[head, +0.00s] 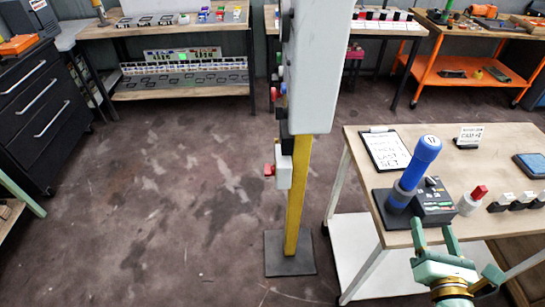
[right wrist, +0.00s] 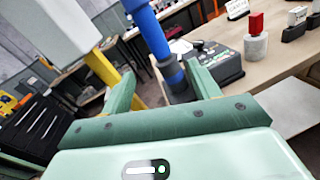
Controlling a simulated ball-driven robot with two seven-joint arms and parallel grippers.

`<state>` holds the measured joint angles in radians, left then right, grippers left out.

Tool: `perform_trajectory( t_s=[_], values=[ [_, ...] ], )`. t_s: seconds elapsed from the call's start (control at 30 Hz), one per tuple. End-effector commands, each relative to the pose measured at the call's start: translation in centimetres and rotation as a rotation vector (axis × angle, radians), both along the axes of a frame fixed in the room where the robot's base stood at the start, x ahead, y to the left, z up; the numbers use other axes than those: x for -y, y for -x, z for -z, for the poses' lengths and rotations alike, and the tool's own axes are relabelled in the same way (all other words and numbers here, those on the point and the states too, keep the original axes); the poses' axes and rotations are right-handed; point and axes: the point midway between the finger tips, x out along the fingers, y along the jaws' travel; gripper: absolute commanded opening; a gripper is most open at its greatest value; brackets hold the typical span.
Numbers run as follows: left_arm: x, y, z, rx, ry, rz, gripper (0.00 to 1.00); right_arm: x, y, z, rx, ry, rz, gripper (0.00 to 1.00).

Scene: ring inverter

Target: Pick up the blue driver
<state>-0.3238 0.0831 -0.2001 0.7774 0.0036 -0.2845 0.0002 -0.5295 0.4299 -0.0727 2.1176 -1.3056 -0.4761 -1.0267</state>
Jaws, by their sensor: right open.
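The blue driver (head: 420,160) stands tilted in a black holder with a control box (head: 433,203) at the left front of the right-hand table. A label on its top reads 17. My right gripper (head: 434,234) is open and empty, just in front of the holder at the table's near edge. In the right wrist view the driver (right wrist: 149,30) shows beyond the two green fingers (right wrist: 148,68), and its lower shaft appears between them. I see no contact between fingers and driver. My left gripper is not in view.
A clipboard (head: 388,150) lies behind the holder. A white cylinder with a red top (head: 472,201) and several small black holders (head: 515,201) stand to its right. A yellow post (head: 298,195) with a grey panel stands left of the table. The floor at left is clear.

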Motion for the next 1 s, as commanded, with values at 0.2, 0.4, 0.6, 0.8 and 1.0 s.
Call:
perform_trajectory(
  t_s=[0.2, 0.4, 0.6, 0.8, 1.0],
  values=[
    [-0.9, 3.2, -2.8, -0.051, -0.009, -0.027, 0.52, 0.2, -0.6, -4.5, 0.018, 0.222, -0.05, 0.61],
    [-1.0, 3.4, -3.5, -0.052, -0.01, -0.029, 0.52, 0.5, -4.4, -4.6, 0.022, 0.241, -0.053, 0.61],
    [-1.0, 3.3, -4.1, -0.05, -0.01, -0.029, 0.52, 0.9, -9.1, -4.5, 0.02, 0.24, -0.052, 0.61],
    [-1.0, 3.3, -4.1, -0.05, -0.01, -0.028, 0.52, 1.1, -11.3, -4.2, 0.016, 0.237, -0.053, 0.61],
    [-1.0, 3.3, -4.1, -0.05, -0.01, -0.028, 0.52, 1.0, -14.0, -4.2, 0.019, 0.236, -0.052, 0.61]
  ],
)
